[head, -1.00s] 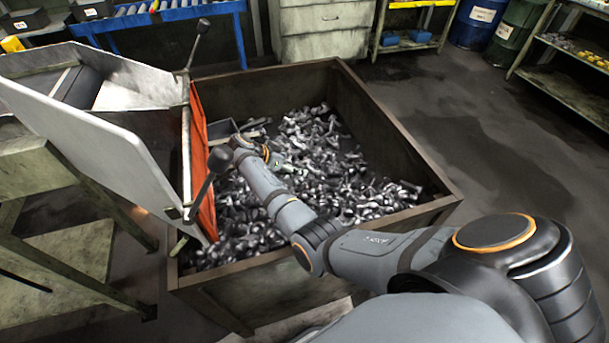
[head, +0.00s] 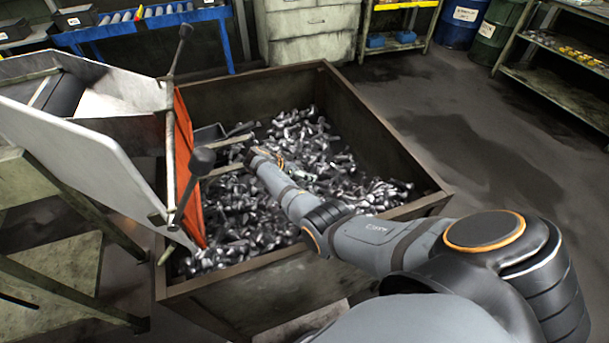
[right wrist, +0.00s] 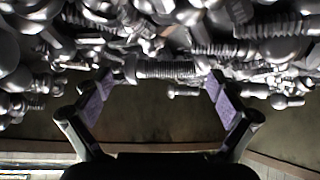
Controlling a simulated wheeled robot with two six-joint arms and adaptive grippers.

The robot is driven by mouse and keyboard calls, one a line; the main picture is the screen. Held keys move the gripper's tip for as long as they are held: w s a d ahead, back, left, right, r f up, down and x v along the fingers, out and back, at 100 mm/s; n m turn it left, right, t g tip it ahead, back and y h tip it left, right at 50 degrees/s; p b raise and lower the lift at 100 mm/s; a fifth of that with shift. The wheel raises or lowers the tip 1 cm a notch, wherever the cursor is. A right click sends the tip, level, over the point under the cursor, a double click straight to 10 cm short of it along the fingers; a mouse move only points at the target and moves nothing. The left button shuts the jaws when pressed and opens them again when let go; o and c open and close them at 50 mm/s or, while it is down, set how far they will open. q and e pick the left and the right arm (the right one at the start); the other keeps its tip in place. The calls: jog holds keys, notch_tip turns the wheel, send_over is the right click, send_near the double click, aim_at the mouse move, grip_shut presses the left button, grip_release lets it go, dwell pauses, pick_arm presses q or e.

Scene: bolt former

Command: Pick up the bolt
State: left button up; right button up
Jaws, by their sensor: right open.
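Many loose silver bolts (head: 300,150) lie heaped in the large bin (head: 412,208). My right gripper (head: 222,157) reaches over the heap near the orange curtain, its fingers spread and pointing left in the head view. In the right wrist view, its two purple-padded fingers (right wrist: 161,82) are open and apart. A threaded bolt (right wrist: 166,70) lies crosswise between and just past the fingertips, among other bolts. I cannot tell whether the fingertips touch it. Nothing is held. My left gripper is not in view.
A machine with a white chute panel (head: 75,150) and an orange curtain (head: 186,160) overhangs the bin's left side. A black-knobbed lever (head: 200,162) stands close to my gripper. Drawers (head: 305,30) and shelves (head: 560,90) stand behind. The floor to the right is clear.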

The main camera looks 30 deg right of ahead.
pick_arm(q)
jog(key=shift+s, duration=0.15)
pick_arm(e)
jog(key=shift+c, duration=1.4)
jog(key=shift+r, duration=0.1)
jog(key=c, duration=1.1)
notch_tip(320, 180, up, 4)
jog(key=p, duration=0.3)
jog(key=shift+r+p, duration=0.1)
jog(key=shift+p, duration=0.3)
pick_arm(q)
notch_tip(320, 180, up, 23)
jog(key=p, duration=1.9)
pick_arm(e)
jog(key=s+a+r, duration=0.7)
jog(key=s+r, duration=0.1)
jog(key=s, duration=0.4)
jog(key=shift+r, duration=0.35)
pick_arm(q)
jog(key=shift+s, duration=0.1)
pick_arm(e)
jog(key=shift+s, duration=0.1)
